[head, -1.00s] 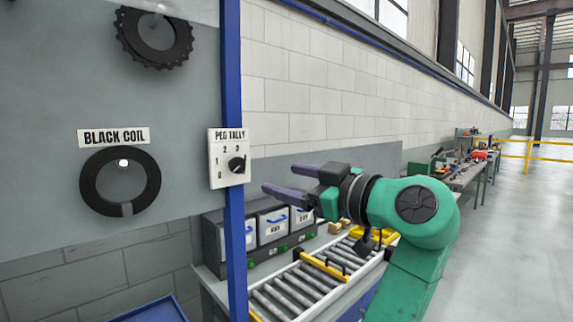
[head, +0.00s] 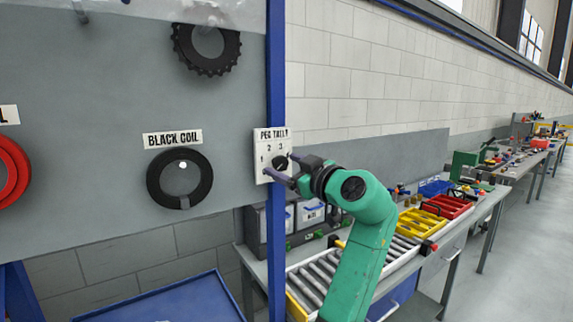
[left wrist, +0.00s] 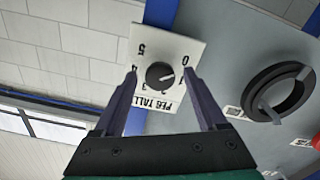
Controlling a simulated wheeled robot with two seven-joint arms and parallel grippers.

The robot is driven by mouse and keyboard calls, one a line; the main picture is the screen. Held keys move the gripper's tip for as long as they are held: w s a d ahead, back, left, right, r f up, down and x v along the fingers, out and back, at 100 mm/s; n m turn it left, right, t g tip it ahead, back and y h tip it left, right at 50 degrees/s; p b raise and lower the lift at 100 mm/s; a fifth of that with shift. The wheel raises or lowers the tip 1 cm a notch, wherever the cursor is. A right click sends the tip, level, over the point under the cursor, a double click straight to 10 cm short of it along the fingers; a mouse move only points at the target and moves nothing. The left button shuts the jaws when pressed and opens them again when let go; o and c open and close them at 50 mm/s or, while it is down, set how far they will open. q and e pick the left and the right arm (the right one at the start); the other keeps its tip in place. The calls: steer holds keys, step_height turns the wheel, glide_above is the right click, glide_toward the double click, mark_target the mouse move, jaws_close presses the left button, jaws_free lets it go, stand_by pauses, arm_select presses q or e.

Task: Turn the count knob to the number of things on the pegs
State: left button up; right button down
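The white PEG TALLY plate (head: 261,158) is mounted at the blue post. Its round black count knob (left wrist: 160,75) shows in the left wrist view, ringed by numbers 0 to 5 seen upside down. The knob's pale mark seems to point towards 1. My left gripper (head: 284,169) is open in front of the plate, its fingers either side of the knob in the left wrist view (left wrist: 163,85); contact is not clear. On the grey board hang a plain black ring (head: 163,192) under BLACK COIL, a toothed black ring (head: 229,58) and a cut-off red ring (head: 22,174).
The blue post (head: 276,240) runs beside the plate. Below are a blue tray (head: 200,300), a roller conveyor (head: 312,283) and red and yellow bins. A bare peg-like part (head: 79,10) shows at the top left of the board.

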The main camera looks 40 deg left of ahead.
arm_select(q)
jaws_close()
